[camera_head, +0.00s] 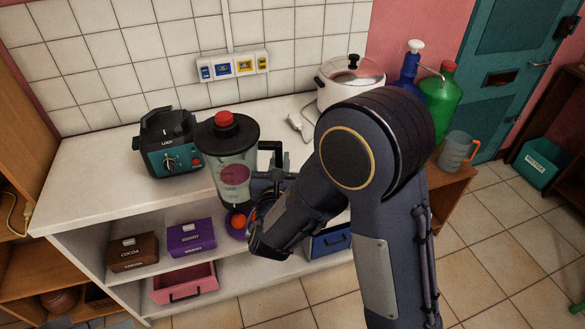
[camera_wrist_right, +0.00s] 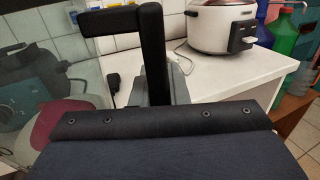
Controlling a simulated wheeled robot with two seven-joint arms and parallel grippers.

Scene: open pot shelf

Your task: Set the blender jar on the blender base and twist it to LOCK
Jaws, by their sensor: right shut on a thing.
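The blender jar (camera_head: 236,178) is clear, with a black lid, a red cap and something dark pink inside. My right gripper (camera_head: 272,180) is shut on its black handle, at the jar's right side. The jar looks nearly upright, in front of the counter's front edge, apart from the base. The teal and black blender base (camera_head: 172,155), with a dial and a LOCK label, stands on the counter to the left of the jar. In the right wrist view the black handle (camera_wrist_right: 152,50) rises in front, with the clear jar (camera_wrist_right: 75,85) at the left. My left gripper is not in view.
A white cooker (camera_head: 338,90) stands at the back right of the white counter (camera_head: 90,185). A blue bottle and a green bottle (camera_head: 440,95) stand at the far right. Below are a cocoa box (camera_head: 133,253), a berry box (camera_head: 191,238) and a pink bin (camera_head: 185,285).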

